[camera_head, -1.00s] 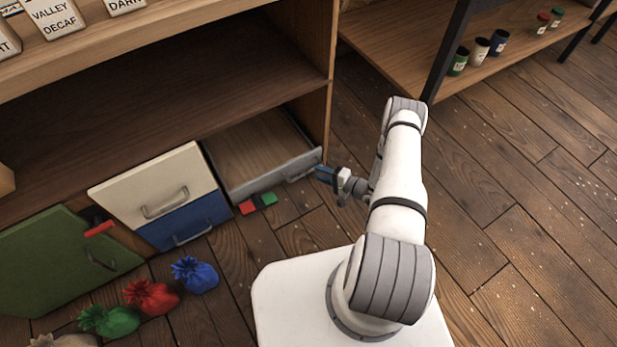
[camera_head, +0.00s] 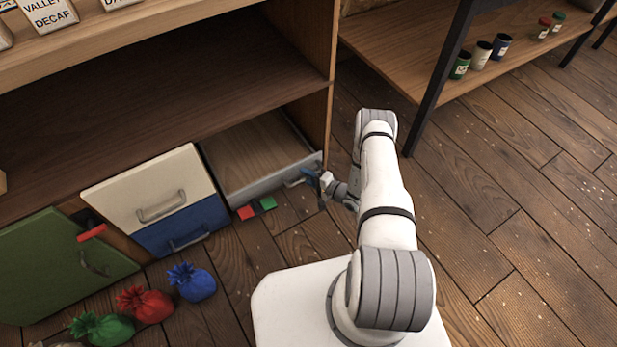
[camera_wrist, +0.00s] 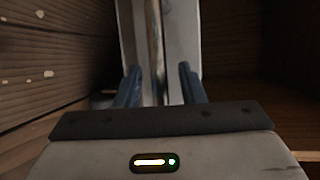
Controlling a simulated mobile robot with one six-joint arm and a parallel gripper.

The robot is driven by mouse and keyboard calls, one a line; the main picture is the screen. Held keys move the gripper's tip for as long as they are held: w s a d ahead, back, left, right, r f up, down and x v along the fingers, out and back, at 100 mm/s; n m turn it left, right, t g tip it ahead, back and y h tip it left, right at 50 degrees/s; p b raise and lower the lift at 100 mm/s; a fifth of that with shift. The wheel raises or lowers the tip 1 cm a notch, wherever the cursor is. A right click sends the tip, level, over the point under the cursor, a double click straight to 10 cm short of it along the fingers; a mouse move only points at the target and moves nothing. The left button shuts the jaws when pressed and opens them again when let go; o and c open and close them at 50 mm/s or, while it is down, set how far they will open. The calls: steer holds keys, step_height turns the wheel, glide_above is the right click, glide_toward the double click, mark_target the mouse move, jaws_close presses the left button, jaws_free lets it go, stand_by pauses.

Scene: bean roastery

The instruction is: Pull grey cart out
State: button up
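The grey cart shows as a grey-fronted open drawer (camera_head: 262,187) low in the wooden shelf unit, its wooden inside visible. It stands partly out, and its grey handle (camera_head: 293,183) is at the right end of the front. My gripper (camera_head: 311,177) is at that handle, on its right side. In the wrist view, the blue fingers of my gripper (camera_wrist: 160,75) are spread apart. The metal handle bar (camera_wrist: 157,45) shows between them, with a gap on each side. The light grey drawer front (camera_wrist: 184,38) is behind it.
Small red (camera_head: 246,212) and green (camera_head: 267,203) blocks lie just before the drawer. White (camera_head: 130,185) and blue (camera_head: 200,215) drawer fronts and a green door (camera_head: 50,255) are at left. Blue (camera_head: 190,282), red (camera_head: 146,304) and green sacks (camera_head: 100,327) stand on the floor. The right floor is clear.

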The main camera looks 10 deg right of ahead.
steer(key=shift+c, duration=0.3)
jaws_close()
